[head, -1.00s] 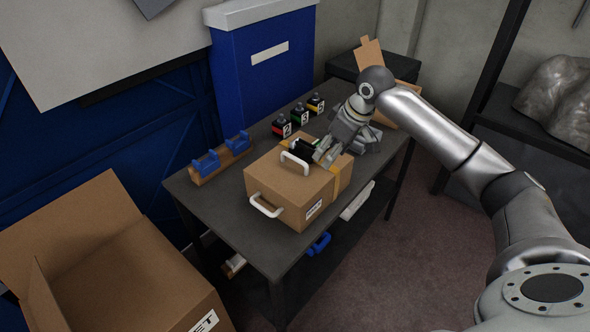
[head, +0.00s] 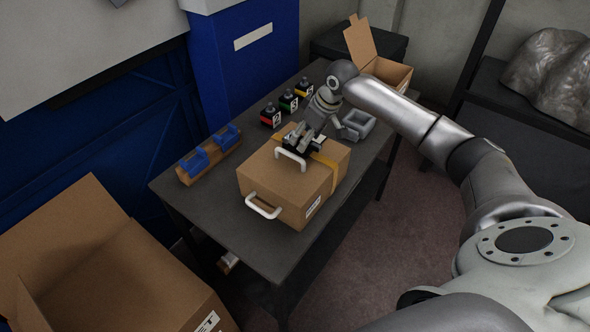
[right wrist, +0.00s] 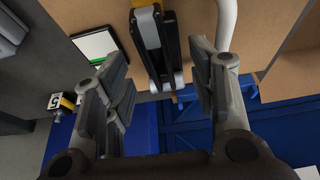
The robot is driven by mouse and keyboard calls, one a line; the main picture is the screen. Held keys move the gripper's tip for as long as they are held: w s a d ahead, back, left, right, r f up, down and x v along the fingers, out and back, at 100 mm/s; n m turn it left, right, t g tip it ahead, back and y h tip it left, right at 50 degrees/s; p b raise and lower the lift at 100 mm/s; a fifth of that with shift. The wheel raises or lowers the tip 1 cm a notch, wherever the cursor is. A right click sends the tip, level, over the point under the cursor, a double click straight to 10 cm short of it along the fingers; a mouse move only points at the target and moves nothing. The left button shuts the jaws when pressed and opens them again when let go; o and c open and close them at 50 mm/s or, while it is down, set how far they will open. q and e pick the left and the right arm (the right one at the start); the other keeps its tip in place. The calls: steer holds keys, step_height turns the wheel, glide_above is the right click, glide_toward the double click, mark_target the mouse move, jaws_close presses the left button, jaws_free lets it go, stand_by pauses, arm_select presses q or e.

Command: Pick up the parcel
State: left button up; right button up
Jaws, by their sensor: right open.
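The parcel, a brown cardboard box (head: 275,190) with a yellow strap, sits on the dark table. It has one white handle on top (head: 290,160) and another on its front-left side (head: 262,207). My right gripper (head: 298,139) is open over the parcel's top, just behind the top handle. In the right wrist view the open fingers (right wrist: 160,60) stand apart, with the white handle (right wrist: 227,25) beside the right finger and a black device with a yellow band (right wrist: 148,40) between and beyond them. I cannot tell whether anything touches. My left gripper is not in view.
Small labelled bottles (head: 288,102) stand behind the parcel. A wooden block with blue holders (head: 208,155) lies left of it. A grey tray (head: 360,124) and an open carton (head: 385,68) are at the back right. A large open box (head: 110,260) stands lower left.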

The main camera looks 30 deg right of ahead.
steer(key=shift+x, duration=1.15)
steer(key=shift+w+f, duration=0.1)
steer(key=shift+f, duration=0.35)
steer(key=shift+c, duration=0.4)
steer(key=shift+r, duration=0.1)
steer(key=c, duration=0.5)
jaws_close()
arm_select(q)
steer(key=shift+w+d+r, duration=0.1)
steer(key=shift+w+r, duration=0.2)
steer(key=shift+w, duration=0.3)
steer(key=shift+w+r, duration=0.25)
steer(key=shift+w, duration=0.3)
arm_select(e)
steer(key=shift+w, duration=0.1)
